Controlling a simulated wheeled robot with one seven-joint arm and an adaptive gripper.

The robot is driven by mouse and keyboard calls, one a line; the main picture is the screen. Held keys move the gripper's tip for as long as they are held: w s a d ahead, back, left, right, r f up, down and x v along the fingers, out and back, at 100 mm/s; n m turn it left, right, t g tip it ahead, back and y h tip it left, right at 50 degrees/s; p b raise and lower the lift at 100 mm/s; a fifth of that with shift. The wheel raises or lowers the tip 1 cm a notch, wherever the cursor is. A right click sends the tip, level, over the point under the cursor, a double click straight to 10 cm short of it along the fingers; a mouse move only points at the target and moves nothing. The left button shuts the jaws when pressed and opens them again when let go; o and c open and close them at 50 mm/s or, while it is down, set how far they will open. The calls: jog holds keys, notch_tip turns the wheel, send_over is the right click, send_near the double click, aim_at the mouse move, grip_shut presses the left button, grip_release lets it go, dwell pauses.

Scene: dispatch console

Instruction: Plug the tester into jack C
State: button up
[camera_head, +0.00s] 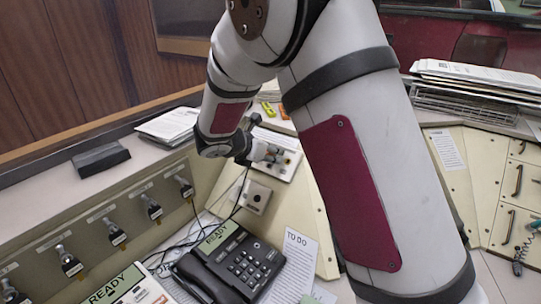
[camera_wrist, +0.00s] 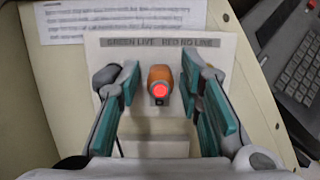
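In the wrist view the tester (camera_wrist: 160,78) is an orange piece with a glowing red light on its end. It stands in front of a white plate (camera_wrist: 110,47) lettered "GREEN LIVE RED NO LINE". My gripper (camera_wrist: 162,90) is open, with one finger on each side of the tester and a visible gap to both. In the head view my gripper (camera_head: 262,152) is over the pale plate at the back and hides the tester. Several jacks with black-tagged plugs (camera_head: 150,208) line the sloping panel at left; their letters are too small to read.
A desk phone (camera_head: 232,268) marked READY stands at front centre, with black cables behind it. A small box (camera_head: 256,197) with a dark round centre is near my gripper. A TO DO sheet (camera_head: 298,262) lies right of the phone. A keypad (camera_wrist: 295,75) is at right in the wrist view.

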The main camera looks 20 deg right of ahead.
grip_shut()
jog(key=shift+r+p+v, duration=0.25)
jog(key=shift+p+v, duration=0.7)
jog(key=shift+v, duration=0.45)
jog(key=shift+s+a+r+p, duration=0.35)
jog(key=shift+a+r+p, duration=0.1)
jog(key=shift+r+p, duration=0.25)
jog(key=shift+s+a+r+p, duration=0.3)
jog(key=shift+a+r+p, duration=0.1)
jog(key=shift+r+p, duration=0.25)
jog(key=shift+s+r, duration=0.1)
